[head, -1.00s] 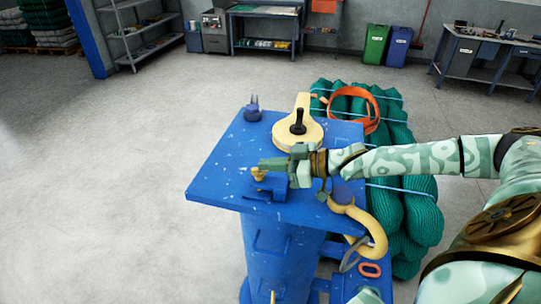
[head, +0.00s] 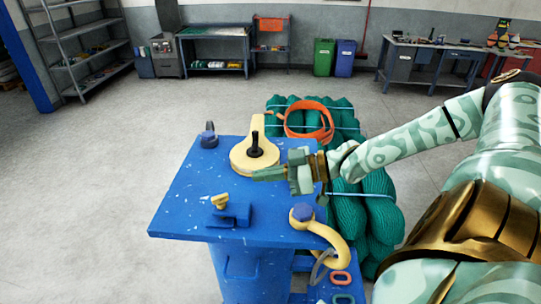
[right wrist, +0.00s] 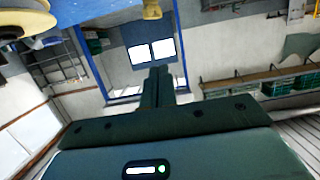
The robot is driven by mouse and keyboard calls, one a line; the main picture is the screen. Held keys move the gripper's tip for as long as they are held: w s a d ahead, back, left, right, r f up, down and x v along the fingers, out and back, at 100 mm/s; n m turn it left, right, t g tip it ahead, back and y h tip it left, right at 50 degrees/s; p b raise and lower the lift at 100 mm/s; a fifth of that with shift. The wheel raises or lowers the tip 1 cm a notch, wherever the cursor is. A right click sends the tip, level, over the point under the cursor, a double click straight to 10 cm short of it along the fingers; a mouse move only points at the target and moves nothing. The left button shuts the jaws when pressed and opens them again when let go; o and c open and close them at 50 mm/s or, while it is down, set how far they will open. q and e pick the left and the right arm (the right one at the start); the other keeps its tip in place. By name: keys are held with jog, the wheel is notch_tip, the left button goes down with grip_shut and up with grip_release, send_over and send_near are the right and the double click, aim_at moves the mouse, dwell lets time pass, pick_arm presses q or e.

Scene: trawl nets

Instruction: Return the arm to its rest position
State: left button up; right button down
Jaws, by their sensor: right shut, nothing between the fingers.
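My right gripper (head: 270,174) is above the right part of the blue bench top (head: 180,205) in the head view. Its fingers are shut and empty, pointing left. They are in front of the lower edge of a cream round part with a black post (head: 252,158). In the right wrist view the closed fingers (right wrist: 157,88) show dark green with nothing between them. A small yellow knob on a blue block (head: 220,201) stands on the bench, apart from the gripper. My left gripper is out of view.
A blue-topped cream hook (head: 330,238) hangs over the bench's right edge. A small blue shackle-like part (head: 208,136) sits at the back corner. Green net bundles (head: 375,200) with an orange ring (head: 308,119) lie behind and right. The floor at left is clear.

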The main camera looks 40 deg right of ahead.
jog(key=shift+s+d+r, duration=0.2)
jog(key=shift+s+d, duration=0.15)
jog(key=shift+s, duration=0.05)
